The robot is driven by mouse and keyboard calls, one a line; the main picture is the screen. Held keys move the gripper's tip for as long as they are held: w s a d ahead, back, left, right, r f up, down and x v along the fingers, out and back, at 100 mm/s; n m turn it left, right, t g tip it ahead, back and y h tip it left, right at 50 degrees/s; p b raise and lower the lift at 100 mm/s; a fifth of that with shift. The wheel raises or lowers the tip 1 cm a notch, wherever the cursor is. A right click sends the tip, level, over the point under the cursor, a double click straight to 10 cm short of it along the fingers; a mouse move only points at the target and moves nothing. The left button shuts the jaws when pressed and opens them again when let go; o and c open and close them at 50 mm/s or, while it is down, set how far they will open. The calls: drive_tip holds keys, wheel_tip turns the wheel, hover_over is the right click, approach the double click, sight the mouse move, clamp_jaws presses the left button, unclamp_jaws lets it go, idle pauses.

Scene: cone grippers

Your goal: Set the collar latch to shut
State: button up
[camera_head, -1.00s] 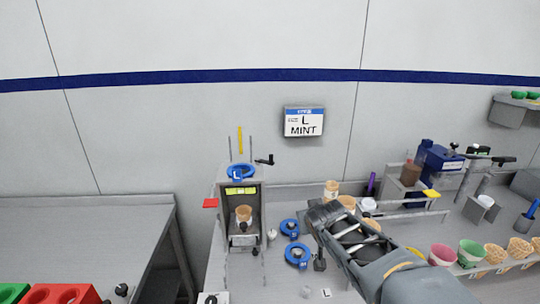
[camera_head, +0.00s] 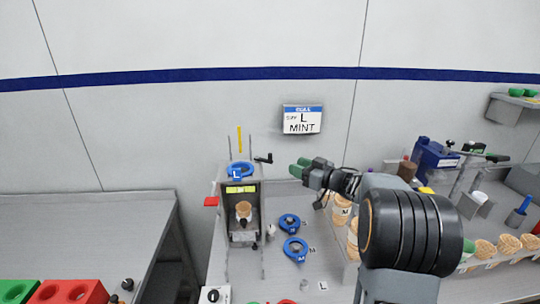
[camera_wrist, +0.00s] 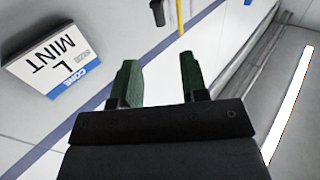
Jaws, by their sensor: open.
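The cone machine (camera_head: 224,222) stands at the left of the bench with a blue collar (camera_head: 240,170) marked L on its top. A black latch handle (camera_head: 264,158) sticks out to the right of the collar. I cannot tell from its pose whether it is shut. My gripper (camera_head: 299,167) has green fingers, is open and empty, and points left, to the right of the latch handle and apart from it. In the wrist view the fingers (camera_wrist: 157,70) are spread with nothing between them. A dark piece (camera_wrist: 157,12) beyond them may be the handle.
A yellow rod (camera_head: 239,139) rises behind the collar. A wall sign (camera_head: 303,120) reading L MINT hangs above my gripper. Spare blue collars (camera_head: 290,222) lie on the bench right of the machine. A cone (camera_head: 243,211) stands inside the machine. Cups and cones stand at the right.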

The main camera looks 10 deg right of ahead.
sight(270, 154)
drive_tip(key=p+x, duration=0.2)
drive_tip(key=x, duration=0.9)
drive_tip(key=shift+w+a, duration=0.25)
drive_tip(key=shift+a, duration=0.05)
drive_tip(key=shift+c, duration=0.3)
clamp_jaws()
